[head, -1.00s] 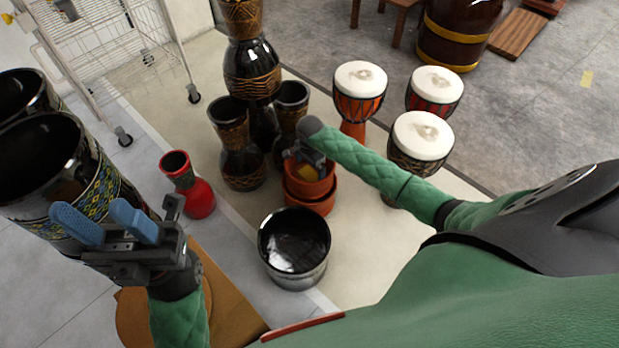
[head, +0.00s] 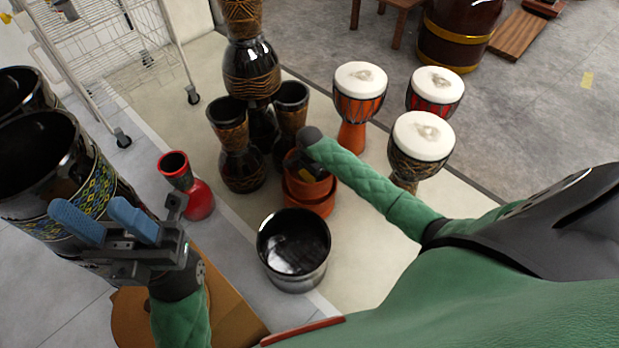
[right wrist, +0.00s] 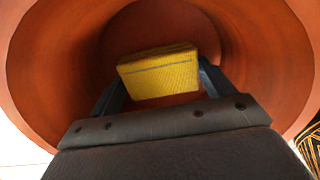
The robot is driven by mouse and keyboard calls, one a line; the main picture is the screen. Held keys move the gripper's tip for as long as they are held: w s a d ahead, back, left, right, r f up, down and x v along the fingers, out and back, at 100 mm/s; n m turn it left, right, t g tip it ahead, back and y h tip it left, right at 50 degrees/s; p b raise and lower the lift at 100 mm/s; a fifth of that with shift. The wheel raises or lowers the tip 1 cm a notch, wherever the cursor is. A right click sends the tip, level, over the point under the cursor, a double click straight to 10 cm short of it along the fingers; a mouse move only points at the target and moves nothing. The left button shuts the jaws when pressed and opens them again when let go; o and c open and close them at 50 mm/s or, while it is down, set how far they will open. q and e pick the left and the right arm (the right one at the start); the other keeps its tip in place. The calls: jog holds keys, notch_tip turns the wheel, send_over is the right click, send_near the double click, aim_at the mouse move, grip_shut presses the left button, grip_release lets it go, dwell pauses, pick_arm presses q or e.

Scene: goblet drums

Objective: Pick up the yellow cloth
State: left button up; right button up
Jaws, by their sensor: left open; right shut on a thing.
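The yellow cloth (right wrist: 158,72) shows in the right wrist view as a folded block inside a round terracotta-coloured pot (right wrist: 50,70). My right gripper (right wrist: 158,85) reaches into the pot with a finger on each side of the cloth and is shut on it. My left gripper (head: 105,222) is open and empty at the lower left, above a brown round-topped thing.
A shiny black-and-silver pot (head: 293,250) stands just in front of the terracotta pot. Dark goblet drums (head: 240,160) stand close behind it. White-topped drums (head: 360,82) are to the right, a red goblet drum (head: 187,185) to the left. A wire cart (head: 110,45) stands at the back left.

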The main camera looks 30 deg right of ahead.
aim_at(309, 176)
notch_tip(309, 176, up, 10)
jog(key=p, duration=0.2)
dwell(0.4)
